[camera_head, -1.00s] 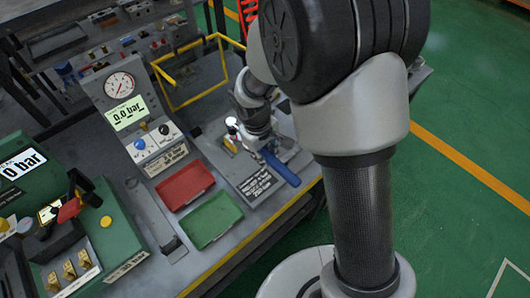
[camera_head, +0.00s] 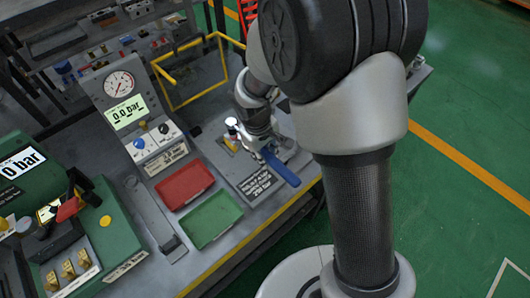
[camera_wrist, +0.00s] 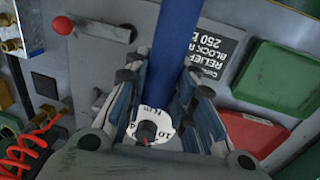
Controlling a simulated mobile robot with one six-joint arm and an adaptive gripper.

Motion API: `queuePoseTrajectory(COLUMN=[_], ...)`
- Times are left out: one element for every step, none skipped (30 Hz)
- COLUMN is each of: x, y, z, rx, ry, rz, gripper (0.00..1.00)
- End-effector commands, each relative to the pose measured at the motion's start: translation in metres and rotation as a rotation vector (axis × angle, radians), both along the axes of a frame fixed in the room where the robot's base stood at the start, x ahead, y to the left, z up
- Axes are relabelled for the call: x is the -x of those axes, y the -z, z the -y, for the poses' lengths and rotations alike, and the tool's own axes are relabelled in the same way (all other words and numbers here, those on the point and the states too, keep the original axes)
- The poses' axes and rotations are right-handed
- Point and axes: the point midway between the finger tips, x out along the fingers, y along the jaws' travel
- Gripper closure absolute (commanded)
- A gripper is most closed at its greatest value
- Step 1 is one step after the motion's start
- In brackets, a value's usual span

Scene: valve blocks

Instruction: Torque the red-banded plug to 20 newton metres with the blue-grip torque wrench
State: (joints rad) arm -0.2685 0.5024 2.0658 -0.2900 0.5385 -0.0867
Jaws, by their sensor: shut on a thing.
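The blue-grip torque wrench (camera_head: 280,168) lies low over the grey plate at the bench's right end, its blue grip pointing to the lower right. In the wrist view its blue shaft (camera_wrist: 172,48) runs up from between my fingers, and a white numbered dial (camera_wrist: 150,132) sits between them. My gripper (camera_head: 262,143) is shut on the wrench; its two fingers also flank it in the wrist view (camera_wrist: 163,100). I cannot make out the red-banded plug; the wrench's working end is hidden by my gripper and arm.
A red tray (camera_head: 185,184) and a green tray (camera_head: 211,219) lie left of the wrench. A gauge panel (camera_head: 120,90) reads 0.0 bar. A yellow frame (camera_head: 190,72) stands behind. A green block (camera_head: 100,235) with a red-handled valve is at the left.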

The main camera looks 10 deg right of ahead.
Motion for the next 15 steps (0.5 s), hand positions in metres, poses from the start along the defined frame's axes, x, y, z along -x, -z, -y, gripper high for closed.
queuePoseTrajectory(x=[-0.001,-0.001,-0.001,-0.001,-0.001,-0.001,-0.001,-0.001,-0.001,-0.001,-0.001,-0.001,-0.001,-0.001,-0.001], y=[0.001,0.002,0.003,0.004,0.004,0.005,0.006,0.007,0.008,0.008,0.009,0.01,0.011,0.011,0.012], z=[0.0,0.0,0.0,0.0,0.0,0.0,0.0,0.0,0.0,0.0,0.0,0.0,0.0,0.0,0.0], rx=[0.0,0.0,0.0,0.0,0.0,0.0,0.0,0.0,0.0,0.0,0.0,0.0,0.0,0.0,0.0], ry=[0.0,0.0,0.0,0.0,0.0,0.0,0.0,0.0,0.0,0.0,0.0,0.0,0.0,0.0,0.0], rz=[0.002,0.002,0.002,0.002,0.002,0.002,0.002,0.002,0.002,0.002,0.002,0.002,0.002,0.002,0.002], gripper=[1.0,1.0,1.0,1.0,1.0,1.0,1.0,1.0,1.0,1.0,1.0,1.0,1.0,1.0,1.0])
